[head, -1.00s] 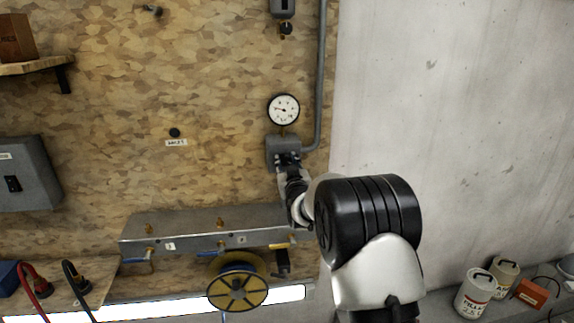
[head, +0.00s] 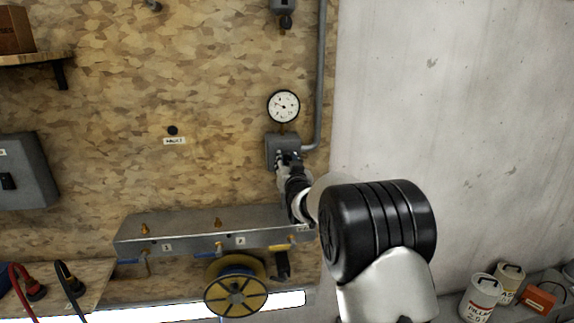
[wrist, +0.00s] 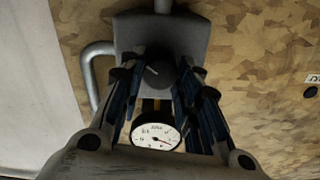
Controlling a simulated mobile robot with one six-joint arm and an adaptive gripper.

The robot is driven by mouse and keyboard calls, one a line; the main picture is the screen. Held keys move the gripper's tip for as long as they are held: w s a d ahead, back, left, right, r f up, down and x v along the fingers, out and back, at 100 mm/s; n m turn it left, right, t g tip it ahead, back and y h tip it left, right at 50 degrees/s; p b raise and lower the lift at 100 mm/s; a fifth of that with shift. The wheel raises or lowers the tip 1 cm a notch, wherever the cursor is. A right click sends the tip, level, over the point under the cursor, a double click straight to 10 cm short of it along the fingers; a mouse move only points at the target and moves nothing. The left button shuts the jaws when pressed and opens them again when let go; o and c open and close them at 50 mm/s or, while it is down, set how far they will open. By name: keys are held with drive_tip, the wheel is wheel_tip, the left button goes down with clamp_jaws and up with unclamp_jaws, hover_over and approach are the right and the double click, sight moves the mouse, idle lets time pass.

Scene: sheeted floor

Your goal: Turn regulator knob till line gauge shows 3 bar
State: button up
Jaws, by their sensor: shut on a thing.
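The line gauge (head: 284,106) is a round white dial with a black rim on the board wall. It also shows upside down in the wrist view (wrist: 156,137); its needle is visible but the numbers are too small to read. Below it is the grey regulator box (head: 273,146). In the wrist view the dark round regulator knob (wrist: 155,74) with a pale mark sits on the box's front. My gripper (head: 288,157) is at the box, with its fingers (wrist: 155,78) on either side of the knob, shut on it. The fingers hide the knob in the head view.
A grey pipe (head: 320,80) bends into the box's right side. Below is a metal manifold (head: 190,236) with several valves, and a yellow reel (head: 236,297). A grey switch box (head: 25,172) is at left. The concrete wall (head: 450,110) at right is bare.

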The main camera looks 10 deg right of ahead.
drive_tip(key=o, duration=1.1)
drive_tip(key=shift+c, duration=0.2)
drive_tip(key=s, duration=1.2)
drive_tip(key=s+f+g, duration=0.2)
drive_tip(key=s+g, duration=0.2)
drive_tip(key=s, duration=1.1)
drive_tip(key=s+f+n+g, duration=0.1)
drive_tip(key=s+g, duration=0.4)
drive_tip(key=s, duration=1)
drive_tip(key=s+f+n+g, duration=0.1)
drive_tip(key=s+f+g, duration=0.3)
drive_tip(key=s, duration=1.1)
drive_tip(key=shift+s, duration=0.15)
